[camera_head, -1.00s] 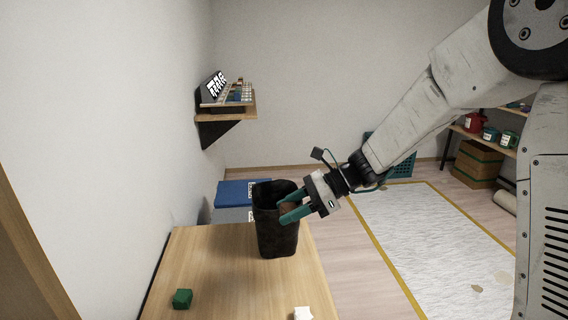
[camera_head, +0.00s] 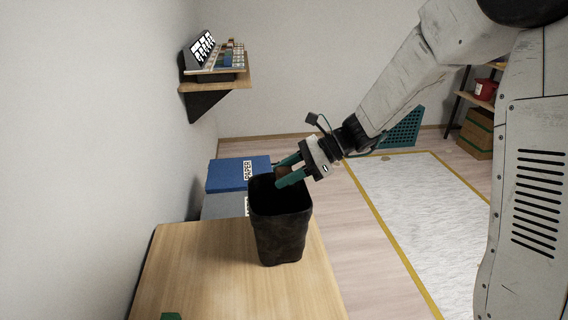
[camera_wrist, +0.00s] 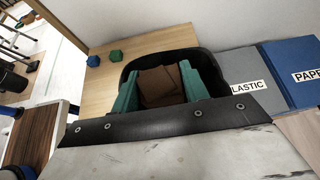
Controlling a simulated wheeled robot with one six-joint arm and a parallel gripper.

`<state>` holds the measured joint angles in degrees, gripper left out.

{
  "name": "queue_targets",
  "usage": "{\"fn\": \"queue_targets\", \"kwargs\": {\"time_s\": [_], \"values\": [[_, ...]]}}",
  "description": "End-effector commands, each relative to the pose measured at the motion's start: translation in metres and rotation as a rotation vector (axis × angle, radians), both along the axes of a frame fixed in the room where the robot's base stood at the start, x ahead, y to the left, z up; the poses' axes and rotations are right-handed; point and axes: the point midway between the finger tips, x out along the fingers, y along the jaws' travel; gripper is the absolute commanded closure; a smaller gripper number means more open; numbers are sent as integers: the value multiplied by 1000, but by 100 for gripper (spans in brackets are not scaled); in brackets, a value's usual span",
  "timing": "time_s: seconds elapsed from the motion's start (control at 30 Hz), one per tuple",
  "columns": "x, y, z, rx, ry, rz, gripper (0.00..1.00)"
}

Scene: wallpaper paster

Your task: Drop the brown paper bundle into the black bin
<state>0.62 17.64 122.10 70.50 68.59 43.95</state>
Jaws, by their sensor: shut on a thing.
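The black bin (camera_head: 280,232) stands upright near the far end of the wooden table in the head view. Its dark rim also shows in the wrist view (camera_wrist: 196,58), around my fingers. My gripper (camera_head: 281,174), with green fingers, points down and left at the bin's mouth. It is shut on the brown paper bundle (camera_head: 284,171), which sits between the fingers over the opening. In the wrist view the bundle (camera_wrist: 160,86) shows as brown folded faces between the two green fingers. The inside of the bin is dark and mostly hidden.
The wooden table (camera_head: 222,275) has free room in front of the bin. A green block (camera_head: 171,316) lies near the front edge. Behind the table stand a blue bin (camera_head: 236,174) and a grey bin (camera_head: 222,205). A wall shelf (camera_head: 216,80) hangs at the left.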

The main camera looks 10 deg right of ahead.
Motion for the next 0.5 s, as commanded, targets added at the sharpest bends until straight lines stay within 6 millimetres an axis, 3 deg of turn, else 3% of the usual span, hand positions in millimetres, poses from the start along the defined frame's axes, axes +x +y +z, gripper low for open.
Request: {"fn": "queue_targets", "kwargs": {"time_s": [0.2, 0.5], "values": [[0, 1, -25, 0, 2, 2, 77], [0, 3, -37, 0, 0, 4, 77]]}}
